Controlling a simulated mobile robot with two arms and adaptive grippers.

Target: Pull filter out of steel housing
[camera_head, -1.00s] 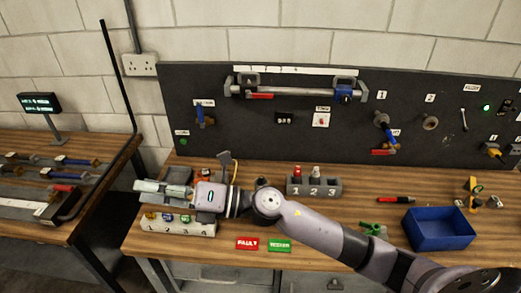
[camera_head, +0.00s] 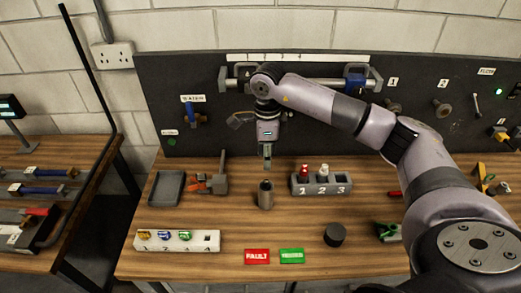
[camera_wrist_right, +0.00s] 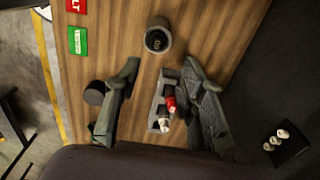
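The steel housing (camera_head: 265,195) stands upright on the wooden bench, a small grey cylinder. In the right wrist view its open round top (camera_wrist_right: 158,36) shows a dark ribbed insert, probably the filter, inside. My right gripper (camera_head: 266,165) points down above and slightly behind the housing, apart from it. In the wrist view its two fingers (camera_wrist_right: 160,100) are spread with nothing held between them, and the housing lies beyond the fingertips. A black round cap (camera_head: 334,236) sits on the bench to the right; it also shows in the wrist view (camera_wrist_right: 94,93). My left gripper is not in view.
A grey numbered rack (camera_head: 322,185) with red and white pieces stands right of the housing. A grey tray (camera_head: 167,189) and clamp fixture (camera_head: 215,184) stand left. A white numbered block (camera_head: 178,241) and FAULT card (camera_head: 256,257) lie in front. A dark panel stands behind.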

